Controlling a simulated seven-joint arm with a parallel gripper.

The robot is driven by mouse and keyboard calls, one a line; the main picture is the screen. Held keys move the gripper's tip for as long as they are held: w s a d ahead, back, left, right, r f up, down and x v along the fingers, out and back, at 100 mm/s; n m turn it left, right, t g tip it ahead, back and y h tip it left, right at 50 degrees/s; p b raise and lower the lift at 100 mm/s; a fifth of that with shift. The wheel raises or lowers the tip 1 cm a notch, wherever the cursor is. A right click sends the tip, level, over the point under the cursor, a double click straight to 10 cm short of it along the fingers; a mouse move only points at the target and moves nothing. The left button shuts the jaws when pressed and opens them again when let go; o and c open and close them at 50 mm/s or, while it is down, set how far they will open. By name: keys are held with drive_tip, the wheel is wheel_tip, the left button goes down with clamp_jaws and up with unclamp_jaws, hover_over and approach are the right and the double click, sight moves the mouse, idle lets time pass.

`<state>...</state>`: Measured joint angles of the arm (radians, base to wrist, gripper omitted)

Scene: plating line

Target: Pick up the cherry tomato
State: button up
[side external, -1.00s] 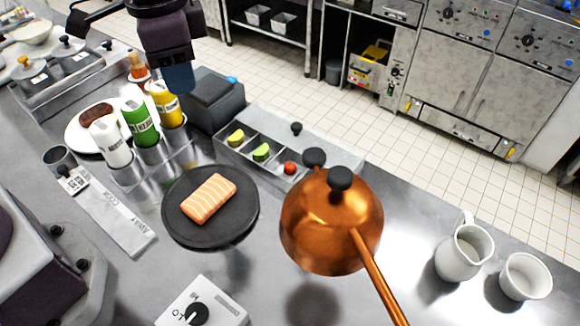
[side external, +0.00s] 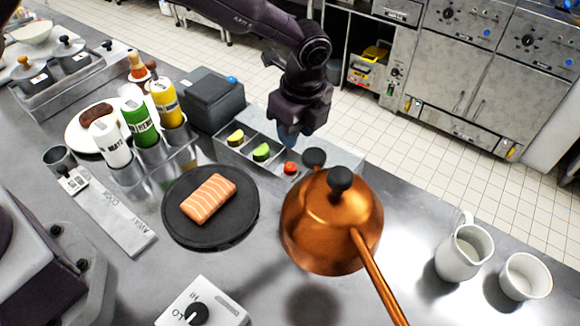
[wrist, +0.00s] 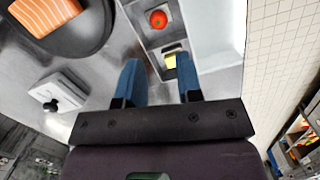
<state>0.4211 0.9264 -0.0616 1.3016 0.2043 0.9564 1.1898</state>
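The cherry tomato (side external: 290,168) is small, round and red.
A lime piece (side external: 261,152) and a lemon piece (side external: 236,137) share the tray. A large copper kettle (side external: 330,225) stands close by on the right. A dark plate with salmon (side external: 208,199) is in front. Sauce bottles (side external: 139,116) and a dark box (side external: 213,98) stand left.

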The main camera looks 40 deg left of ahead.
sight(290, 165)
drive_tip(key=f, duration=0.3)
drive_tip(key=a+f, duration=0.1)
drive_tip(key=f, duration=0.5)
drive_tip(key=shift+a+f, duration=0.15)
drive_tip(key=shift+f, duration=0.2)
drive_tip(key=c, duration=0.4)
